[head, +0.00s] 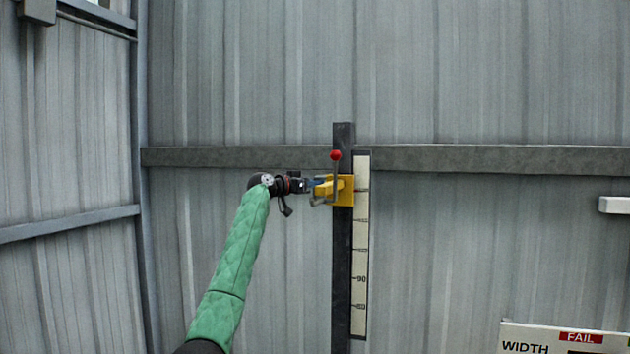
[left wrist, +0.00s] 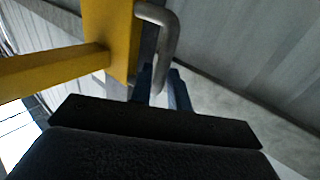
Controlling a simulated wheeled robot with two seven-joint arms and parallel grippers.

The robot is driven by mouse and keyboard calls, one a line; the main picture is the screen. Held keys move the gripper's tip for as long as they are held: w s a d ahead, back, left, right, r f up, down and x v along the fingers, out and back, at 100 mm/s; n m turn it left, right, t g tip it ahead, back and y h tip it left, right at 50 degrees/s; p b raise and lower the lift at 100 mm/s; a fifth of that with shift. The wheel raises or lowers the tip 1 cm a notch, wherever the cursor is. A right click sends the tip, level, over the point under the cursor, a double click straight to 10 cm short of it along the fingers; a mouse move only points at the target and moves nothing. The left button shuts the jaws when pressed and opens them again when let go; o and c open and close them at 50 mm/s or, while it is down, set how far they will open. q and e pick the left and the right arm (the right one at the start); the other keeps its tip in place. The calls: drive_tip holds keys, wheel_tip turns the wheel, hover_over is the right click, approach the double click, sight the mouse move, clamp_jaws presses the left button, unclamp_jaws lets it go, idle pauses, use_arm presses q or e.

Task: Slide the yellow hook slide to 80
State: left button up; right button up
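The yellow hook slide (head: 346,198) sits on a dark vertical post (head: 342,260), near the top of a pale scale strip (head: 360,235). It is well above the marks 90 and 80; the higher marks are too small to read surely. A lever with a red ball knob (head: 335,155) stands at the slide. My left gripper (head: 318,188) is at the slide's left side. In the left wrist view its blue fingers (left wrist: 164,88) lie on both sides of the slide's bent grey handle (left wrist: 166,45), which fills the gap between them. The yellow plate (left wrist: 112,35) is beside the handle. My right gripper is out of view.
A grey horizontal rail (head: 480,159) crosses the corrugated wall behind the post. A sign reading WIDTH and FAIL (head: 565,340) is at lower right, and a pale bracket (head: 614,205) is at right. The post below the slide looks clear.

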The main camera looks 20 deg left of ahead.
use_arm(q)
drive_tip(key=shift+w+d, duration=0.25)
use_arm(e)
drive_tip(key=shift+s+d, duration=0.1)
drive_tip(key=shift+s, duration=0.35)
use_arm(q)
drive_tip(key=shift+a, duration=0.1)
clamp_jaws()
drive_tip(key=shift+f, duration=0.15)
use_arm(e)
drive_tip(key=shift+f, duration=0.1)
